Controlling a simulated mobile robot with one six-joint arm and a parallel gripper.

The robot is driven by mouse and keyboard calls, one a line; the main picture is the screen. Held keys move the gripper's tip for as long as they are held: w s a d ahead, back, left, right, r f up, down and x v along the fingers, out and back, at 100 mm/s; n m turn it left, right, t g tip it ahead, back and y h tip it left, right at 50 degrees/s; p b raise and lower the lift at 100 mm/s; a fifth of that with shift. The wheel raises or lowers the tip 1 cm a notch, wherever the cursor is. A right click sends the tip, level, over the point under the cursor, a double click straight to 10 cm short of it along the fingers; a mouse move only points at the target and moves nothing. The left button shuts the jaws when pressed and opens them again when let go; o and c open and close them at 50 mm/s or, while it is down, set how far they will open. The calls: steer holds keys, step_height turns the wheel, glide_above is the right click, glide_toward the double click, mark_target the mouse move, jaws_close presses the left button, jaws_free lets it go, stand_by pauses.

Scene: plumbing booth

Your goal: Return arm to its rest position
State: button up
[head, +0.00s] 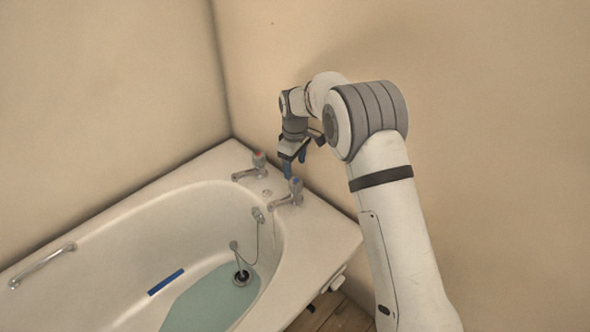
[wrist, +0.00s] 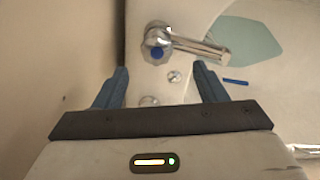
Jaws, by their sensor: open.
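My gripper (head: 293,165) is above the bath's tap end, close to the wall, at the end of my bent arm. In the wrist view my gripper (wrist: 162,84) shows two blue fingers spread wide with nothing between them. The blue-marked tap (head: 292,192) stands just beyond the fingertips; it also shows in the wrist view (wrist: 157,43). The gripper looks apart from it. The red-marked tap (head: 257,161) stands to the left on the rim.
The white bath (head: 325,238) holds some bluish water (head: 208,302) around a dark drain (head: 242,278). A blue strip (head: 166,282) lies on the bath's inside. A metal grab handle (head: 42,265) is at the left. Plain walls (head: 480,130) stand close behind and beside my arm.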

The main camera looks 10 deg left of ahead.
steer(key=s+d+r+m+t+p, duration=0.1)
steer(key=s+d+r+m+p, duration=0.3)
steer(key=d+r, duration=0.65)
steer(key=s+d+r+m+p, duration=0.3)
steer(key=s+d+r, duration=0.5)
steer(key=r, duration=0.4)
steer(key=s+d+r+m+p, duration=0.2)
steer(key=s+d, duration=0.4)
steer(key=s, duration=0.4)
steer(key=s+d+r+m+t+p, duration=0.1)
steer(key=s+d+r+m+p, duration=0.2)
steer(key=s, duration=0.7)
steer(key=d+r+m, duration=0.2)
steer(key=d, duration=0.2)
steer(key=shift+s+t+p, duration=0.2)
steer(key=shift+t+p, duration=0.1)
steer(key=shift+d, duration=0.1)
steer(key=shift+c, duration=0.3)
